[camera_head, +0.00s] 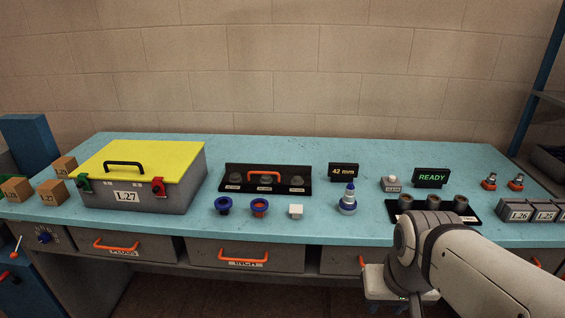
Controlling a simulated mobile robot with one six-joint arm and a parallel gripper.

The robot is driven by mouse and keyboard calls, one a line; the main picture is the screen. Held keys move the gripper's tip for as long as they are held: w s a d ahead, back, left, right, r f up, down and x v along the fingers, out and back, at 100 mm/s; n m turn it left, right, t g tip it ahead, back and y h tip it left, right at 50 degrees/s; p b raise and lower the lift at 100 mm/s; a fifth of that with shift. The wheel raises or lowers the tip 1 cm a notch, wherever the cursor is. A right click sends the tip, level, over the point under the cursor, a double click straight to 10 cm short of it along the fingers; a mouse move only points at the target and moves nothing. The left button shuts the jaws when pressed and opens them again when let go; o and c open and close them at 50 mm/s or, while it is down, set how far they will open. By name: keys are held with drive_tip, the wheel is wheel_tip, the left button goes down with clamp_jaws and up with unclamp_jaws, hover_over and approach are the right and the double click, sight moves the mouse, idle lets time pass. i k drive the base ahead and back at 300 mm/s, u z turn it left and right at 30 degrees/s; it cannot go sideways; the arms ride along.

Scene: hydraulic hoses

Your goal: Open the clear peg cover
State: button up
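A dark rack (267,188) with several grey pegs and small labels stands at the back middle of the table. An orange handle (264,174) shows across its middle; the clear cover itself is hard to make out, so I cannot tell its edges or whether it is shut. My gripper (382,284) is at the lower right, in front of the table's front edge, well apart from the rack. My arm partly hides it, and its fingertips do not show clearly.
A grey box with a yellow lid (142,160) stands left of the rack. A black tray (434,209) holds dark cylinders at right. Drawers (247,256) line the front.

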sight(250, 172)
drive_tip(key=k, duration=0.85)
drive_tip(key=u, duration=0.45)
drive_tip(key=i, duration=2.1)
drive_tip(key=z, duration=0.4)
